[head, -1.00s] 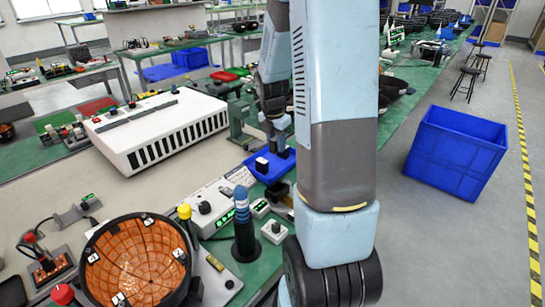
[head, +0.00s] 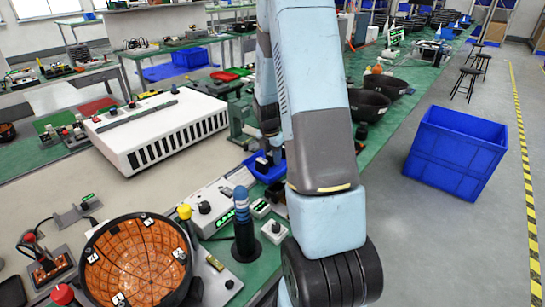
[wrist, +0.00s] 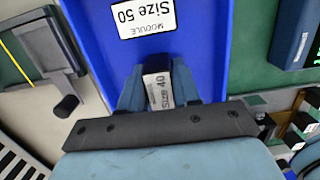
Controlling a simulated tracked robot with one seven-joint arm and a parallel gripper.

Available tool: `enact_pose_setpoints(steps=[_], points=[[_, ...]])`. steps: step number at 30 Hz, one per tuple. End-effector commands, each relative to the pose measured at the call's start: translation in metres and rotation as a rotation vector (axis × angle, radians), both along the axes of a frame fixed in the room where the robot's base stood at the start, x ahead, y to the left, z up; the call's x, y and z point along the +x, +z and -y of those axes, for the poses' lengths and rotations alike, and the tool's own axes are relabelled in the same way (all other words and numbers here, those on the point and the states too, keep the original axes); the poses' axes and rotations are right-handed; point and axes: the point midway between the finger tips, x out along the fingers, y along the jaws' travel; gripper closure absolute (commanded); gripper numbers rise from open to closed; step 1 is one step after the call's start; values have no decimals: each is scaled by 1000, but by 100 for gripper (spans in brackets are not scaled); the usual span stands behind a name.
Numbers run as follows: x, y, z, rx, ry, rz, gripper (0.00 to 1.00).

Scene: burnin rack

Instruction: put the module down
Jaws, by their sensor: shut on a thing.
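A small pale module with a "Size 40" label (wrist: 158,88) is between the fingers of my gripper (wrist: 161,92), which is shut on it. Behind it in the wrist view is a blue tray (wrist: 212,45) with a white label reading "MODULE Size 50" (wrist: 146,14). In the head view my gripper (head: 274,150) is at the blue tray (head: 268,174), partly hidden by my own arm. I cannot tell whether the module touches the tray floor.
A long white vented box (head: 155,125) stands left of the tray. Black bowls (head: 368,103) stand right of my arm. A large blue bin (head: 455,150) is on the floor.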

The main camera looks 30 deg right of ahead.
Motion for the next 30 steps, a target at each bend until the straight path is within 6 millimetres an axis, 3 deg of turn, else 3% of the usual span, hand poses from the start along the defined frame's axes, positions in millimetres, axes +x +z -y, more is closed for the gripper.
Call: enact_pose_setpoints(steps=[9, 10, 18, 30], points=[[0, -2, 0, 0, 0, 1, 99], [0, -2, 0, 0, 0, 1, 67], [0, -2, 0, 0, 0, 1, 43], [1, 9, -2, 0, 1, 3, 43]])
